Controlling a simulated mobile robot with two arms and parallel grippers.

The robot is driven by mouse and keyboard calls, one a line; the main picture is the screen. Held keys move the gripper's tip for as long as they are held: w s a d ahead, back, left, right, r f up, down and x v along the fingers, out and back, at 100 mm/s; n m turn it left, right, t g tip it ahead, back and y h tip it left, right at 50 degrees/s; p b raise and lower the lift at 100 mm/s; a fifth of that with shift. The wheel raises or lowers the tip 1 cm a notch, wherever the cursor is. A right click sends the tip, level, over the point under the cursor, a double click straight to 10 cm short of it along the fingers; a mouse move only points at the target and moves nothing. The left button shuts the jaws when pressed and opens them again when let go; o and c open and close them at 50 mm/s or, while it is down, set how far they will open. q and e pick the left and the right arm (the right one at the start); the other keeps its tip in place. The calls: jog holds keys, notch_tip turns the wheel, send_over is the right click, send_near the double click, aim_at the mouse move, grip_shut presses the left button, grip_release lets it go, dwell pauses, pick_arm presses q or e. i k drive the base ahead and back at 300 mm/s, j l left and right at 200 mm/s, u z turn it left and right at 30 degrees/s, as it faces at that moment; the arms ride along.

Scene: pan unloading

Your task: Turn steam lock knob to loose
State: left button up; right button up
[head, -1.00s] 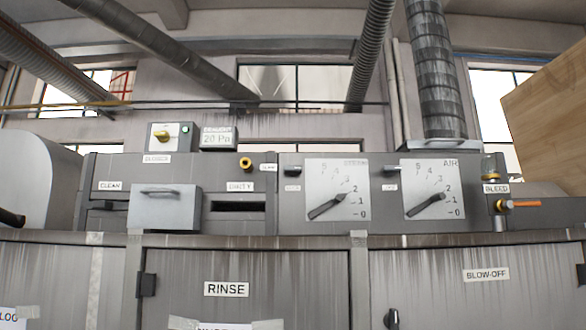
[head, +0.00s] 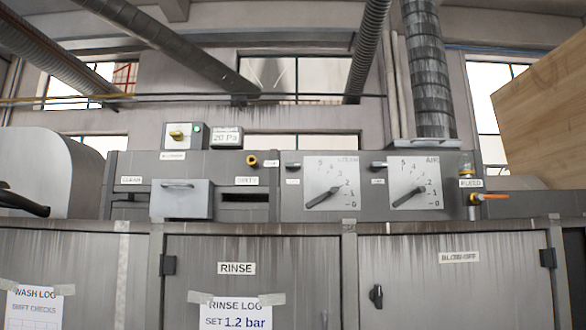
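The steam dial (head: 331,184) is a pale square gauge on the grey control panel, with its dark pointer near the low end of the scale. A small dark knob (head: 294,166) sits at its upper left, above a small white label (head: 292,182) that is too blurred to read. The knob's setting cannot be read. A similar dark knob (head: 378,166) sits left of the air dial (head: 414,183). Neither of my grippers shows in the head view, and nothing covers the knobs.
Below the panel are the grey rinse door (head: 200,250) and the blow-off door (head: 430,290). A grey box with a handle (head: 181,200) juts from the panel's left. A bleed valve with an orange lever (head: 490,196) is at right. A wooden board (head: 540,100) fills the upper right.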

aim_at(292, 166)
jog(key=i, duration=1.25)
